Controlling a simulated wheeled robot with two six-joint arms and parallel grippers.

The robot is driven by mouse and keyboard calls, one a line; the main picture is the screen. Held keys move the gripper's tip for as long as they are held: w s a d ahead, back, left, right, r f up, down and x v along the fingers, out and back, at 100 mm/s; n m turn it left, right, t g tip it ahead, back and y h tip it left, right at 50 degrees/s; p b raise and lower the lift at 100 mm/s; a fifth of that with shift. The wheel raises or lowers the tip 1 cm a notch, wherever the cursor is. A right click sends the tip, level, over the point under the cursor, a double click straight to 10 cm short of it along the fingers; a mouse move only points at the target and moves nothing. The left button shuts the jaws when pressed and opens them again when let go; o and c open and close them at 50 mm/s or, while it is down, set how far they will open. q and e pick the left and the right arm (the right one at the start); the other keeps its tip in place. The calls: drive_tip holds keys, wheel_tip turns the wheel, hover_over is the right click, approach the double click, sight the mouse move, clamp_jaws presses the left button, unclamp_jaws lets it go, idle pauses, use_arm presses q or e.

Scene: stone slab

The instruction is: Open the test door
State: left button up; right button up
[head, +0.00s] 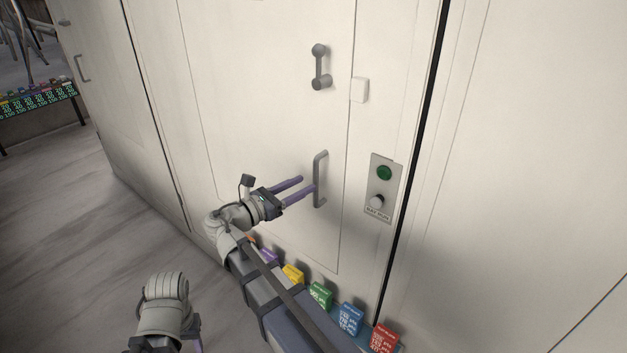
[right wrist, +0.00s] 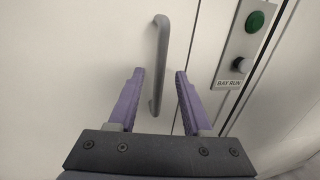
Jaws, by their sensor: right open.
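The test door (head: 265,110) is a cream panel, and it looks closed. It has a grey vertical bar handle (head: 319,180) near its right edge and a grey lever latch (head: 320,68) higher up. My right gripper (head: 301,187) is open, its purple fingers pointing at the bar handle. In the right wrist view the handle (right wrist: 158,65) shows between the two fingertips (right wrist: 160,74), nearer the left one; I cannot tell whether they touch. My left gripper (head: 196,343) is at the bottom edge, mostly cut off, so its jaws are hidden.
A control plate (head: 384,188) with a green button and a white knob, labelled BAY RUN, is right of the door. A white block (head: 360,90) sits by the latch. Several coloured boxes (head: 321,295) stand on a ledge below. Grey floor (head: 80,230) is clear at left.

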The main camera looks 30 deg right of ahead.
sight(314, 179)
drive_tip(key=shift+w+d, duration=0.25)
drive_tip(key=shift+d, duration=1.1)
drive_tip(key=shift+w+d, duration=0.25)
drive_tip(key=shift+d, duration=1.05)
clamp_jaws()
